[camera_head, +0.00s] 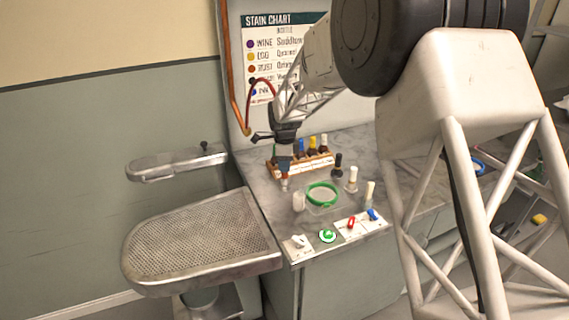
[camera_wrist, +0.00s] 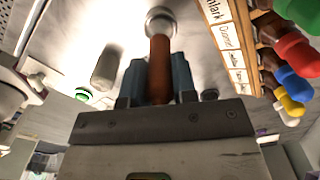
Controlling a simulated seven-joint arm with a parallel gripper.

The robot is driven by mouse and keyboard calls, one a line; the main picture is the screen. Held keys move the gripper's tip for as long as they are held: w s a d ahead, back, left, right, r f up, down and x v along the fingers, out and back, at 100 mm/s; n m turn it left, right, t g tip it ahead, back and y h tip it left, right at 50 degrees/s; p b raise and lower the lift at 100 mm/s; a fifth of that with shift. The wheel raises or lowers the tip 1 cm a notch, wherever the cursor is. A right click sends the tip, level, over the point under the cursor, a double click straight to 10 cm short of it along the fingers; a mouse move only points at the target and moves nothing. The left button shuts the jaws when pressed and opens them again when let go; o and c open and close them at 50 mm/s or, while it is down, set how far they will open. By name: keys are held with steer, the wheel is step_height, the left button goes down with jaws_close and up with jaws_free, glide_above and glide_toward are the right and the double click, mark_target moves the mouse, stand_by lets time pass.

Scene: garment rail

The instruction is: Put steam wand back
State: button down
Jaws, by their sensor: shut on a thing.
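My gripper (camera_head: 284,165) is over the marble worktop, pointing down, left of the bottle rack. In the wrist view its two blue fingers (camera_wrist: 160,80) are shut on a brown cylindrical handle, which I take to be the steam wand (camera_wrist: 160,62). A round metal end (camera_wrist: 160,20) shows beyond the handle. In the head view a small part of the wand (camera_head: 284,184) shows below the fingers, close over the worktop; I cannot tell whether it touches. A dark red hose (camera_head: 262,81) loops from the copper pipe toward my wrist. I cannot make out the wand's holder.
A wooden rack (camera_head: 305,166) of colour-capped bottles stands close right of my gripper. A pale cylinder (camera_head: 299,202), a green-rimmed dish (camera_head: 322,194) and small bottles (camera_head: 352,179) stand in front. Perforated board (camera_head: 200,240) and a smaller padded arm (camera_head: 175,162) lie left.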

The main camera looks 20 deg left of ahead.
steer(key=c, duration=0.5)
jaws_free()
steer(key=shift+r, duration=0.15)
stand_by(0.5)
steer(key=shift+r, duration=3.55)
steer(key=shift+d+r, duration=0.1)
